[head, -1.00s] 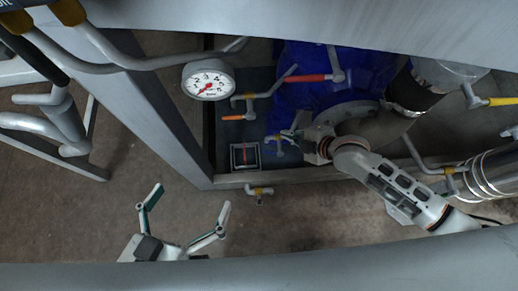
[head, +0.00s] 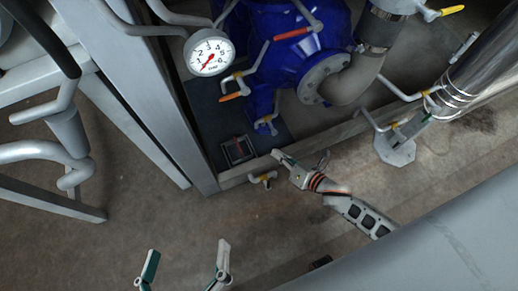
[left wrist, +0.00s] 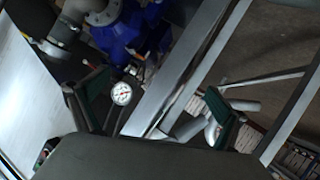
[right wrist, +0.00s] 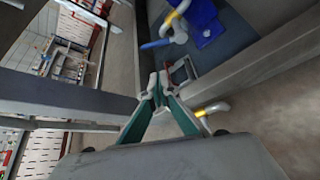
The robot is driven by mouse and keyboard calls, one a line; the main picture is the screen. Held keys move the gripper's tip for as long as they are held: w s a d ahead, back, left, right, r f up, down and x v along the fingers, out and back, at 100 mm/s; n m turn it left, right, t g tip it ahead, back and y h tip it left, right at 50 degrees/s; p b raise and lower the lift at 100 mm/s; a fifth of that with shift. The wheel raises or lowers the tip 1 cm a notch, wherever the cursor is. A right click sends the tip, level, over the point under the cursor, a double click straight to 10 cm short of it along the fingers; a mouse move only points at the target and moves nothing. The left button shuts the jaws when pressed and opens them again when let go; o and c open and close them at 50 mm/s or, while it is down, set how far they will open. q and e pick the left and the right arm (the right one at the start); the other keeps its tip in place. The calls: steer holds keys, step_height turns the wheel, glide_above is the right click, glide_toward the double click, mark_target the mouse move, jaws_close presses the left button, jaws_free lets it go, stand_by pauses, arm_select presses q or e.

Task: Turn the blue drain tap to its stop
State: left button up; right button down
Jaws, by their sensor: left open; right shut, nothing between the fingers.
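The blue drain tap (head: 268,122) sits low on the blue pump housing, beyond the frame rail. Its blue lever (right wrist: 155,45) and yellow-collared spout show in the right wrist view. My right gripper (head: 279,156) is shut and empty, over the front rail and apart from the tap. In the right wrist view its closed fingertips (right wrist: 160,88) are below the blue lever in the picture. My left gripper (head: 186,260) is open and empty, low in the head view, far from the tap. Its spread fingers (left wrist: 150,100) show in the left wrist view.
A gauge (head: 209,53) hangs left of the blue pump (head: 285,50). Orange-handled (head: 235,96) and red-handled (head: 293,33) valves are close by. A yellow-collared tap (head: 263,178) sticks out in front of the rail (head: 235,178). A small framed box (head: 238,150) lies behind it.

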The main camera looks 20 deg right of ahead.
mark_target(268, 133)
steer(key=s+a+f+b+x, duration=0.15)
steer(key=b+x, duration=0.25)
steer(key=x, duration=0.6)
arm_select(q)
steer(key=shift+s+d+f+n+t, duration=0.15)
steer(key=shift+d+n, duration=0.25)
steer(key=shift+n, duration=0.4)
steer(key=shift+s+d+r+n+t, duration=0.1)
steer(key=shift+s+d+n, duration=0.25)
steer(key=shift+n, duration=0.45)
steer(key=shift+s+d+f+n+t, duration=0.15)
steer(key=shift+d+n, duration=0.3)
steer(key=shift+n, duration=0.35)
arm_select(e)
steer(key=shift+n, duration=0.4)
steer(key=shift+w+d+r, duration=0.2)
steer(key=shift+d+r, duration=0.55)
steer(key=shift+r, duration=0.25)
steer(key=shift+w+d+r, duration=0.25)
steer(key=shift+d+r, duration=0.55)
steer(key=shift+r, duration=0.2)
arm_select(q)
steer(key=shift+w+r, duration=0.1)
arm_select(e)
steer(key=shift+r, duration=0.1)
